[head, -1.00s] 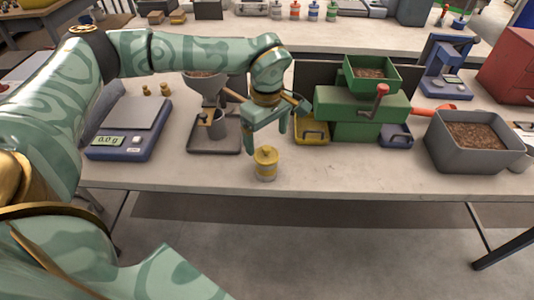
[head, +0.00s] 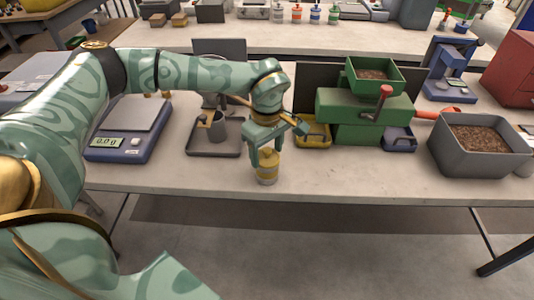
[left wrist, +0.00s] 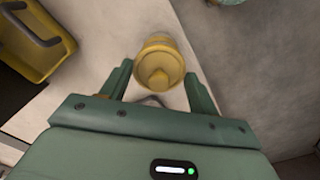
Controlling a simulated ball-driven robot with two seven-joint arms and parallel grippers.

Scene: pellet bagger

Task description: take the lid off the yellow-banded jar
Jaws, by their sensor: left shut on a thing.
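The yellow-banded jar (head: 266,178) stands upright near the front edge of the bench. Its yellow lid (left wrist: 159,64) with a small knob shows from above in the left wrist view, and appears to sit on the jar. My left gripper (head: 267,162) points down over the jar, with one finger on each side of the lid. It is shut on the lid; in the left wrist view the fingers (left wrist: 158,80) flank it. The fingers partly hide the lid in the head view. My right gripper is not in view.
Left of the jar are a grey tray (head: 205,150) with a metal cup and a blue scale (head: 110,152). Behind right are a yellow bin (head: 313,141), a green machine (head: 345,107) and a blue bin (head: 400,145). A grey pellet tub (head: 470,163) stands farther right. The bench front right of the jar is clear.

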